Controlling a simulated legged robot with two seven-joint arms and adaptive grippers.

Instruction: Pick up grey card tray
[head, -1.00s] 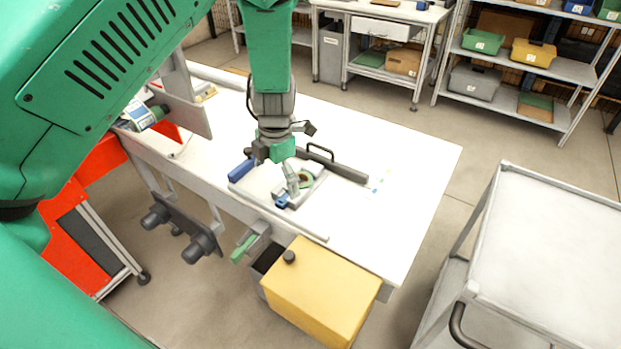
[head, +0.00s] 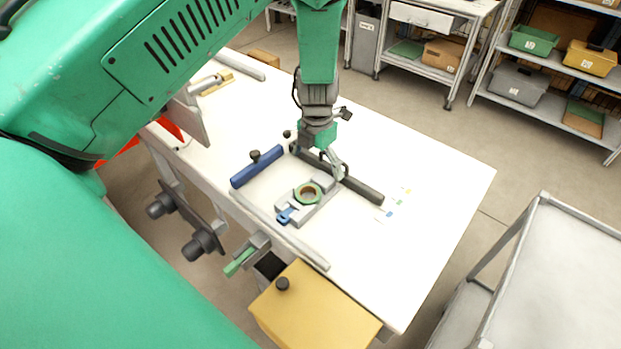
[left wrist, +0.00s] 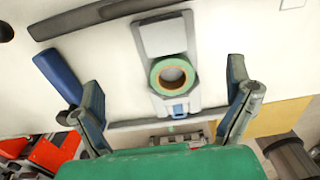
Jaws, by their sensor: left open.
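The grey card tray (head: 322,207) lies on the white table, with a green tape ring (head: 298,193) on it and a small blue piece (head: 288,215) at its near end. The tray (left wrist: 165,40) also shows upright in the middle of the left wrist view, with the ring (left wrist: 158,66) in its middle. My left gripper (head: 336,168) is above the table by the tray's far end, open and empty. In the left wrist view its fingers (left wrist: 166,75) stand wide apart on either side of the tray, apart from it. My right gripper is not in view.
A blue bar (head: 258,168) lies left of the tray and a dark bar (head: 360,189) behind it. A grey rail (head: 290,240) runs along the near edge. A yellow box (head: 315,310) stands in front of the table.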

